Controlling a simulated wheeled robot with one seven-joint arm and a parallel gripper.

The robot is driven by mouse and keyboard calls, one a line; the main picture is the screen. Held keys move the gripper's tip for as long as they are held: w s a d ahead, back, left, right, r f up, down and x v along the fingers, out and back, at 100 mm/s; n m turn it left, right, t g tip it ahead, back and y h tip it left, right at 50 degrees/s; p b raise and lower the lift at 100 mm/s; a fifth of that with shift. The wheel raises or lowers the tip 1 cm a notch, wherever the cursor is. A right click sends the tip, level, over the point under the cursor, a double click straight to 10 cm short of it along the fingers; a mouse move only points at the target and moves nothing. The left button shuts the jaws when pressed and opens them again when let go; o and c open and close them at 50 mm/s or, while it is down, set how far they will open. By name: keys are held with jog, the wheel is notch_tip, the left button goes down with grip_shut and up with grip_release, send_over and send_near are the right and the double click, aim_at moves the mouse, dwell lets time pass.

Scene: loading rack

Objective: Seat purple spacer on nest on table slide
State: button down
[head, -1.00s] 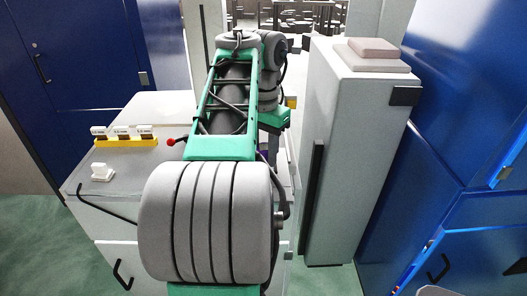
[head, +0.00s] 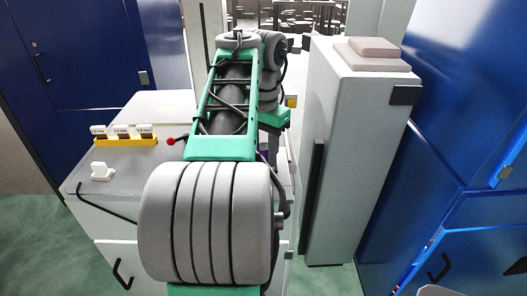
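My arm, in green and grey, fills the middle of the head view and reaches away over the grey table (head: 150,106). My gripper is not in view; it is hidden behind or beyond my arm. I cannot make out the purple spacer, the nest or the table slide for certain. The part of the table behind my arm is hidden.
On the table's left stand a yellow rack (head: 127,142) with white-topped labelled pieces and a small white block (head: 101,171). A red-knobbed lever (head: 171,141) is close to my arm. A tall grey cabinet (head: 345,150) stands right; blue cabinets (head: 75,60) flank the scene.

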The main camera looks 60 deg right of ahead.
aim_at(264, 148)
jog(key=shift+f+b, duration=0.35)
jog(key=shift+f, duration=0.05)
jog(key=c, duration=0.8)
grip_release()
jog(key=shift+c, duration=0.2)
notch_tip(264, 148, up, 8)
jog(key=p, duration=0.7)
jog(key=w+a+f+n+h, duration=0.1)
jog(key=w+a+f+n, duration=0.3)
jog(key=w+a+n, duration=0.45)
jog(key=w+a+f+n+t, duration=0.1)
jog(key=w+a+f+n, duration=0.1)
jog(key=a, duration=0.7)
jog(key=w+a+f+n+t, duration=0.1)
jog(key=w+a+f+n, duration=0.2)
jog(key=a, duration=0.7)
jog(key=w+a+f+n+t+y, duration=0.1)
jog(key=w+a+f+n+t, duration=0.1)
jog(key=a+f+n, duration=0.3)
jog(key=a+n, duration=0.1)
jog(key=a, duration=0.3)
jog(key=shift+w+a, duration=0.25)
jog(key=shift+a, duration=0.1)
